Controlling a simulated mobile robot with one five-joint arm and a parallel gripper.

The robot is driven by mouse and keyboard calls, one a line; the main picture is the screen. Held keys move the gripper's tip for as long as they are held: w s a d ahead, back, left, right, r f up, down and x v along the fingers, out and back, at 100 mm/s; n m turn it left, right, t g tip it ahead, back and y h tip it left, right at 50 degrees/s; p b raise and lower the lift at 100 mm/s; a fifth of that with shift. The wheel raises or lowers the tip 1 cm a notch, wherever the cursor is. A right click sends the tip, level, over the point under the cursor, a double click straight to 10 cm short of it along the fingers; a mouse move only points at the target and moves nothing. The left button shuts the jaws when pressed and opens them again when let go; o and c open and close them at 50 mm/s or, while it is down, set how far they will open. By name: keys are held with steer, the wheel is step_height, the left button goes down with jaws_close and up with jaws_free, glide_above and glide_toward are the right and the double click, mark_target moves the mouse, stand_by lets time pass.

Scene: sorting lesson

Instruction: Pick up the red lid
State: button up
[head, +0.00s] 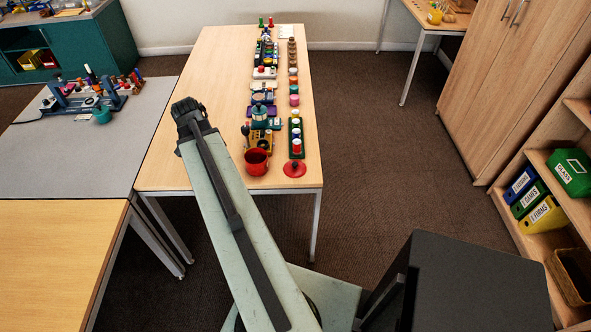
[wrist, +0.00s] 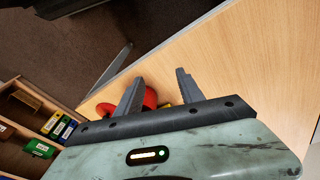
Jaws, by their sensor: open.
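The red lid (head: 294,169) is a round disc with a small knob. It lies flat near the front edge of the long wooden table (head: 180,165), right of a red pot (head: 256,161). In the head view my arm reaches over the table left of the lid, and the fingers are hidden.
A crowded row of small objects (head: 264,72) runs back along the table. A green tray (head: 296,133) with several pieces lies just behind the lid. The table's right strip is clear. A grey table (head: 60,165) adjoins at left; shelves with binders (head: 530,190) stand at right.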

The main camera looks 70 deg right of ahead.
mark_target(295, 163)
steer(key=s+d+m, duration=0.2)
steer(key=s+d, duration=0.1)
steer(key=s, duration=0.1)
steer(key=s+d+m, duration=0.2)
steer(key=s+d, duration=0.2)
steer(key=s+d+m+g, duration=0.1)
steer(key=s+d+m, duration=0.1)
steer(key=s+d, duration=0.1)
steer(key=shift+s+d+f, duration=0.15)
steer(key=shift+s+d, duration=0.1)
steer(key=shift+s, duration=0.35)
steer(key=s+d+m, duration=0.3)
steer(key=s+d, duration=0.1)
steer(key=s, duration=0.3)
steer(key=shift+g, duration=0.3)
steer(key=b+x, duration=0.8)
steer(key=shift+s+a, duration=0.1)
steer(key=shift+s, duration=0.05)
steer(key=shift+r, duration=0.2)
steer(key=shift+c, duration=0.4)
jaws_close()
